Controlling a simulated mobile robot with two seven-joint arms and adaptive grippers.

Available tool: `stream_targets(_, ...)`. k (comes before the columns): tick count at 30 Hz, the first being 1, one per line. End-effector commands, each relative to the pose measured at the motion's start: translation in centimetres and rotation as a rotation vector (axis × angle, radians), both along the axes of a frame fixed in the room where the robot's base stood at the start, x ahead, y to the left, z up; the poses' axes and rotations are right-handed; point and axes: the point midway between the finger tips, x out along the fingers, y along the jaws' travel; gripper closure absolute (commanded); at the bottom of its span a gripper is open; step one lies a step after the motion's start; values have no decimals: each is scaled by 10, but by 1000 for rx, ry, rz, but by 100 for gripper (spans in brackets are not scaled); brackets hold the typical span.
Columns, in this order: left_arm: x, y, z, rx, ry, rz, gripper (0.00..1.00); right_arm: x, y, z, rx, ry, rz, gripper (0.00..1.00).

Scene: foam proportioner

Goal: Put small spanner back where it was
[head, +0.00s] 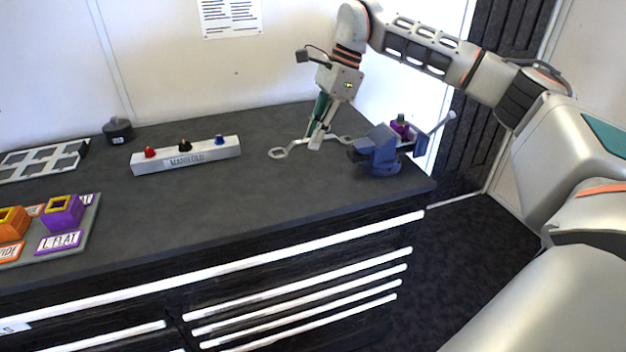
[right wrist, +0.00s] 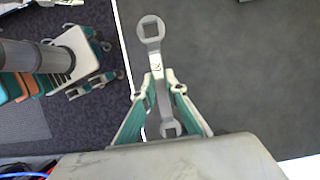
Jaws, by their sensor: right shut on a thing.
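The small spanner (head: 296,145) is a grey bar with a ring at each end, at the back right of the bench in the head view. My right gripper (head: 318,140) points down at it and is shut on its shaft. In the right wrist view the spanner (right wrist: 158,72) runs lengthwise between the fingers of the right gripper (right wrist: 163,88). One ring sticks out beyond the fingertips, and the other is near the palm. I cannot tell how far it is above the bench.
A blue vise (head: 378,152) with a purple part (head: 400,128) stands close right of the spanner. A manifold block (head: 187,155) with coloured knobs lies to the left. A board (head: 88,222) with coloured blocks is at front left. The middle bench (head: 270,190) is clear.

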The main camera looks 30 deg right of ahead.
Motion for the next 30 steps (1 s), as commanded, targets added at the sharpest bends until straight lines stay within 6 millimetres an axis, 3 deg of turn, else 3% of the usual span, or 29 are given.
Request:
stream_targets(3, 2, 0, -1, -1, -4, 0, 60, -1, 0, -32, 1, 4, 1, 100)
stream_targets(9, 7, -1, 4, -3, -17, 0, 60, -1, 0, -68, 1, 1, 0, 100)
stream_targets(17, 9, -1, 6, -4, -23, 0, 60, 0, 0, -84, 1, -1, 2, 100)
stream_targets(24, 8, -1, 5, -4, -22, 0, 60, 0, 0, -117, 1, 1, 0, 100)
stream_targets(30, 7, -1, 3, -3, -18, 0, 60, 0, 0, -120, 1, -3, 0, 100)
